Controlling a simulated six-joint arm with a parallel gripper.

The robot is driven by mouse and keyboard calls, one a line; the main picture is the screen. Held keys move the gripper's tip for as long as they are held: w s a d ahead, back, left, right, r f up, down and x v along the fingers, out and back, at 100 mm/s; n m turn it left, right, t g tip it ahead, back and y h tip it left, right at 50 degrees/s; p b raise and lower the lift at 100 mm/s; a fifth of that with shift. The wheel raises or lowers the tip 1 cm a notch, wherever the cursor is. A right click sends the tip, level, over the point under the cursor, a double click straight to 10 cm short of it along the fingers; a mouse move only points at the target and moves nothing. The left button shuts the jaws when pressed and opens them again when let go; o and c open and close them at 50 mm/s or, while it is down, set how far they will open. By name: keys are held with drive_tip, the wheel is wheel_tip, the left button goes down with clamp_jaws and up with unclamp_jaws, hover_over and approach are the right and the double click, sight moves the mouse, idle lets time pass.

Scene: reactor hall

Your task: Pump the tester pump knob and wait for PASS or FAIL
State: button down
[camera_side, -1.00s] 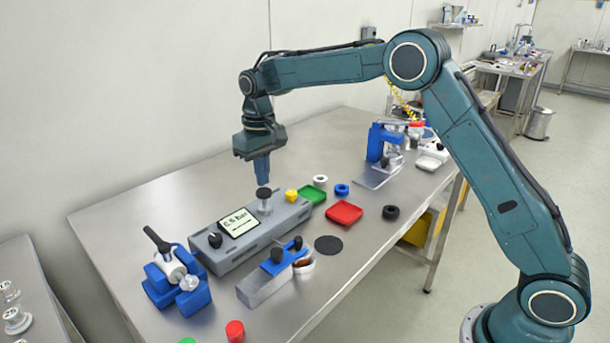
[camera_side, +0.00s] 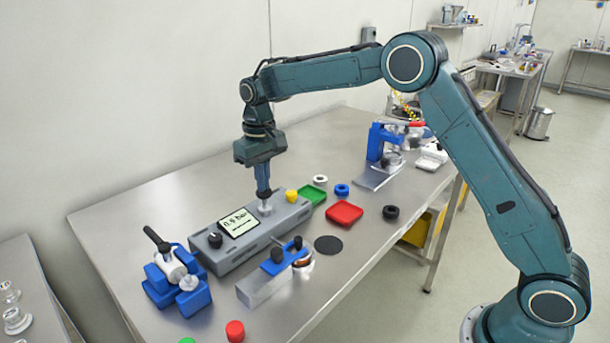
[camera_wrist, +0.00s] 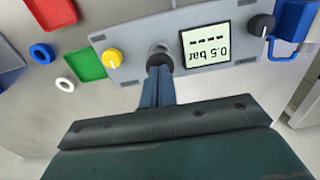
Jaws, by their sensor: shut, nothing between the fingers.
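The grey tester (camera_side: 255,232) stands on the steel table. Its display (camera_side: 239,222) reads 0.5 bar above a row of dashes in the wrist view (camera_wrist: 207,48); no PASS or FAIL shows. The black pump knob (camera_wrist: 159,58) sits on a silver post (camera_side: 265,207) near the tester's right end in the side view. My gripper (camera_side: 263,191) is shut and empty, pointing down with its fingertips on top of the knob. The fingers partly hide the knob in both views. A yellow knob (camera_wrist: 112,58) and a black dial (camera_wrist: 262,25) are also on the tester.
A green tray (camera_side: 313,194) and a red tray (camera_side: 344,213) lie right of the tester. A blue clamp fixture (camera_side: 178,283) stands left. A blue-and-silver block (camera_side: 270,275) stands in front, near a black disc (camera_side: 328,245). The table's back left is clear.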

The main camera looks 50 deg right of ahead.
drive_tip(key=shift+f, duration=1.55)
drive_tip(key=shift+r, duration=2.3)
drive_tip(key=shift+f, duration=2.3)
drive_tip(key=shift+r, duration=2.3)
drive_tip(key=shift+f, duration=0.8)
